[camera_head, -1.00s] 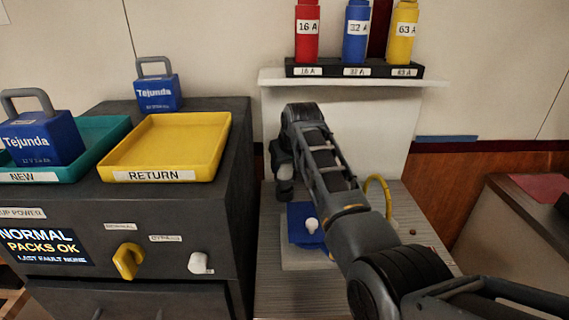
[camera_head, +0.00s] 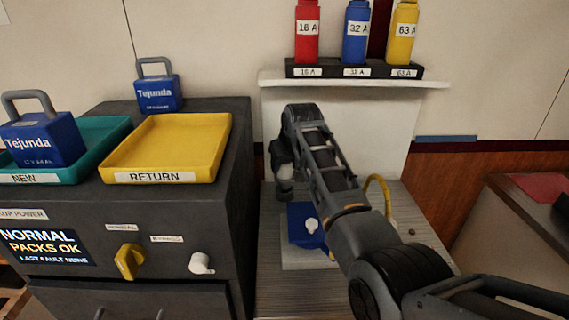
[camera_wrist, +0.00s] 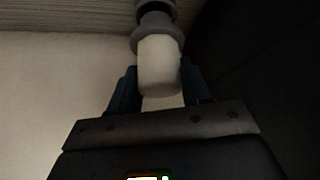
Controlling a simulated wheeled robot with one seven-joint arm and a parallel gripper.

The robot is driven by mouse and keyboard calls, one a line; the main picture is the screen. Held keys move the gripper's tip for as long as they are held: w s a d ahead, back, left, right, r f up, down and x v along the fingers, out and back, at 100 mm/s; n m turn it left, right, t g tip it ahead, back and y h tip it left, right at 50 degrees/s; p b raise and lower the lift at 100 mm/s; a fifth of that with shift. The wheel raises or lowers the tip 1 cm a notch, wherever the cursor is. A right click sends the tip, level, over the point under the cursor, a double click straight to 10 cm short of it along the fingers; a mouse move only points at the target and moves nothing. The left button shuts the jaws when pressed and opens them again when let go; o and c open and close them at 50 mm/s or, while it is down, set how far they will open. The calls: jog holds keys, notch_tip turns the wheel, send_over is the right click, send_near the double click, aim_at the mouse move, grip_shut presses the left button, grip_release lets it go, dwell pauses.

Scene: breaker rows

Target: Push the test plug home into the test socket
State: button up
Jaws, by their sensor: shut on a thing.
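My gripper (camera_wrist: 158,80) is shut on a white cylindrical piece with a grey collar, which I take to be the test plug (camera_wrist: 158,62). In the wrist view the collar meets a darker grey round part at the top edge; I cannot tell whether this is the socket or part of the plug. In the head view my gripper (camera_head: 281,160) points down, with the pale plug (camera_head: 285,187) below it, near the grey ribbed bench. The test socket is not clearly visible, and how far the plug sits in it cannot be told.
A blue block (camera_head: 299,235) with a white knob lies close by on the bench. A yellow loop (camera_head: 385,190) shows behind my arm. A shelf (camera_head: 350,80) with red, blue and yellow pieces stands behind. The dark cabinet (camera_head: 225,220) with trays is at left.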

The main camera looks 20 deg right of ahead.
aim_at(285, 174)
jog(key=shift+f+b, duration=1)
jog(key=shift+f, duration=0.8)
jog(key=o, duration=1.2)
jog(key=shift+s, duration=0.1)
jog(key=shift+v, duration=3.85)
